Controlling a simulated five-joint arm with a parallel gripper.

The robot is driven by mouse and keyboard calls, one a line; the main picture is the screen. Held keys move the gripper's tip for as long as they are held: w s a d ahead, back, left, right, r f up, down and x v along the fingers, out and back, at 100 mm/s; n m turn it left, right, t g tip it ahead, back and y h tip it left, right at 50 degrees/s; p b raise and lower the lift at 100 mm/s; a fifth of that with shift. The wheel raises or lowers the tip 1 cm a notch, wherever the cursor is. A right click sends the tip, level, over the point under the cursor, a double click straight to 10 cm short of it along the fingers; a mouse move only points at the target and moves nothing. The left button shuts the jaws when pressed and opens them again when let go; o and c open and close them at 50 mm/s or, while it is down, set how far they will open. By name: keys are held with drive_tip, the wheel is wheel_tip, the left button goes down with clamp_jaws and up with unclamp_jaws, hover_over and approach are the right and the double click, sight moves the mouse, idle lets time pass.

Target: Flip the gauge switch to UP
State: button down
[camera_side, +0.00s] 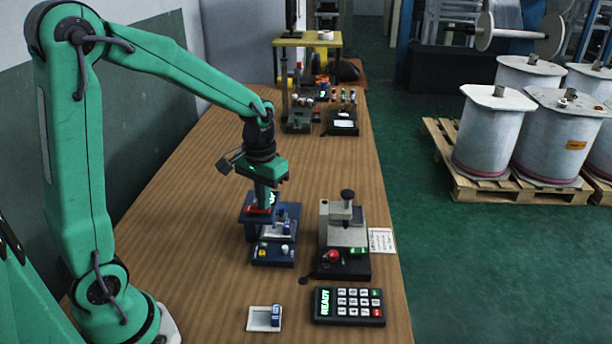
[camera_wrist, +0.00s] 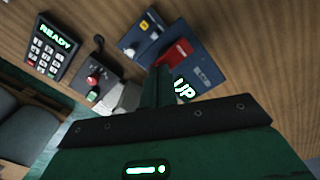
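The blue gauge unit (camera_side: 288,221) stands on the bench below my gripper. Its face in the wrist view (camera_wrist: 203,77) carries a red part (camera_wrist: 175,52) and a small display (camera_wrist: 184,89) with "UP" in lit green letters. I cannot make out the switch lever itself or its position. My gripper (camera_side: 262,204) points down at the left part of the unit, its tip close to the red part; in the wrist view its dark finger (camera_wrist: 158,88) reaches beside the red part and the display. Whether it touches is unclear. I see nothing held, and the finger gap is hidden.
In front of the gauge sits a blue base with a yellow button (camera_side: 263,252). To its right stands a grey press with a red knob (camera_side: 333,254). A keypad reading "READY" (camera_side: 349,306) and a white tray (camera_side: 259,318) lie nearer. Bare bench lies to the left.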

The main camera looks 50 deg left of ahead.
drive_tip(key=shift+f, duration=0.2)
drive_tip(key=shift+r, duration=3.55)
drive_tip(key=s+d+r+m+t, duration=0.1)
drive_tip(key=s+d+r+t, duration=0.1)
drive_tip(key=s, duration=0.4)
drive_tip(key=s+d+r+m+t, duration=0.2)
drive_tip(key=s+d+r+t, duration=0.1)
drive_tip(key=s, duration=0.4)
drive_tip(key=shift+s+d+t, duration=0.15)
drive_tip(key=shift+d+t, duration=0.15)
drive_tip(key=shift+d, duration=0.15)
